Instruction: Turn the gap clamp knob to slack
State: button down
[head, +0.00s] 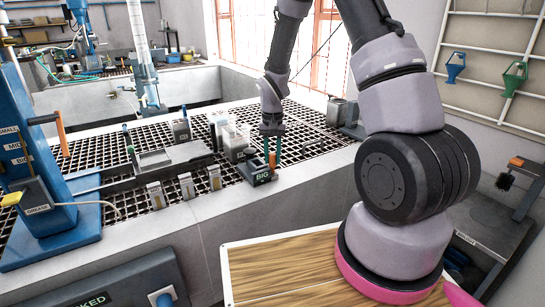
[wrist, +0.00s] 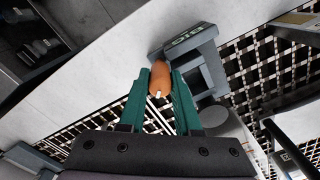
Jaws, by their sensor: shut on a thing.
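My gripper (head: 271,150) is over the grating near the bench's front edge. In the wrist view its green fingers (wrist: 161,92) are shut on an orange rounded piece (wrist: 160,76). That piece is beside a grey block marked BIG (wrist: 183,40), which also shows in the head view (head: 262,177). No label in view reads gap clamp. A blue-and-white knob (head: 163,297) sits on a dark panel at the lower left, beside lettering partly cut off that ends in CKED. I cannot tell which part is the gap clamp knob.
A blue stand (head: 30,160) marked SMALL, MID and BIG, with an orange-handled lever (head: 62,134), is at the left. Several small labelled blocks (head: 186,185) line the grating's front. Clear containers (head: 236,138) stand left of my gripper. A wooden-topped surface (head: 290,272) is in front.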

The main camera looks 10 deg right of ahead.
jog(key=n, duration=0.4)
jog(key=shift+n, duration=0.3)
jog(key=n, duration=0.4)
dwell(0.3)
jog(key=c, duration=0.6)
grip_release()
notch_tip(320, 180, up, 11)
